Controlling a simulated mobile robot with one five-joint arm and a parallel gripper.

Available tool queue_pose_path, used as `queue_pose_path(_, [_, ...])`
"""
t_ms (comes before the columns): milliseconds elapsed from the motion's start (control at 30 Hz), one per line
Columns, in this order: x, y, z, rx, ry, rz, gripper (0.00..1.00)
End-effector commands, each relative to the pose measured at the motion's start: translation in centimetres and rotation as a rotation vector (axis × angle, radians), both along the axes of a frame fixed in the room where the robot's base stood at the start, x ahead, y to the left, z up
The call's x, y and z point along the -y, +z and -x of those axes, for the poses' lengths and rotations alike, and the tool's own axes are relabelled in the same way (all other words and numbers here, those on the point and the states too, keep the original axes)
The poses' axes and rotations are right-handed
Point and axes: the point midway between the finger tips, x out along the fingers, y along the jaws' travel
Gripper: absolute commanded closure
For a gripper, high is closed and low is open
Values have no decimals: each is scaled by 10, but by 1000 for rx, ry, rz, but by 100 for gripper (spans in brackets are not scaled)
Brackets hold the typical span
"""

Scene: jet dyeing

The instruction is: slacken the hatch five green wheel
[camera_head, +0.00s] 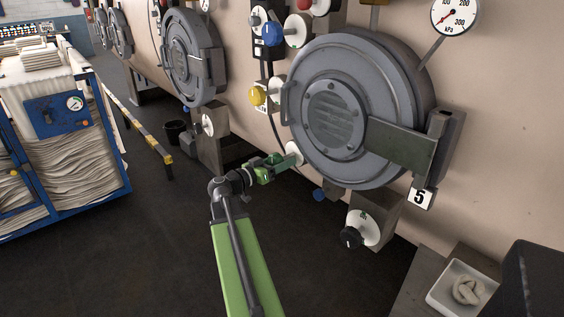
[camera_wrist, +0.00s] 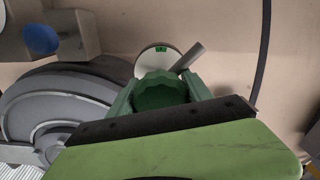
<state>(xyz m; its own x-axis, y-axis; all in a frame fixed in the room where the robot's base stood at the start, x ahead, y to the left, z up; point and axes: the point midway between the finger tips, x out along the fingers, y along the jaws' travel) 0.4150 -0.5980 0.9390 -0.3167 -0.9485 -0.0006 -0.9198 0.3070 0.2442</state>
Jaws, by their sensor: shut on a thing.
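The green wheel (camera_wrist: 160,90) is a dark green knob with a scalloped edge, seen in the wrist view between my two fingers. My gripper (camera_head: 284,162) is shut on it, one finger on each side. A white round plate (camera_wrist: 157,52) with a small green mark and a grey lever (camera_wrist: 190,56) shows behind the wheel. In the head view this plate (camera_head: 294,153) sits at the lower left of hatch five (camera_head: 340,110), a large grey round door. The number 5 label (camera_head: 420,198) is at its lower right. The wheel is hard to pick out from my gripper in the head view.
A black knob (camera_head: 351,237) on a white plate juts out below the hatch. Yellow (camera_head: 257,95), blue (camera_head: 272,33) and red knobs are above left. A blue cart (camera_head: 75,120) with cloth stands left. A white tray (camera_head: 462,290) is at lower right. Dark floor is open.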

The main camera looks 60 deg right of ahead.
Motion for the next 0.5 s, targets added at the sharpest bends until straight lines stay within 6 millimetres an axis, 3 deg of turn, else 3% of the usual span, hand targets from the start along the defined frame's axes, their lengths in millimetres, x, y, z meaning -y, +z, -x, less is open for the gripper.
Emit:
queue_pose_path(100, [0,0,2,2,-5,2,82])
queue_pose_path(133, [0,0,2,2,-5,2,41])
queue_pose_path(200, [0,0,2,1,-4,1,32])
queue_pose_path(300, [0,0,1,1,-3,1,20])
queue_pose_path(500, [0,0,0,0,-1,1,20])
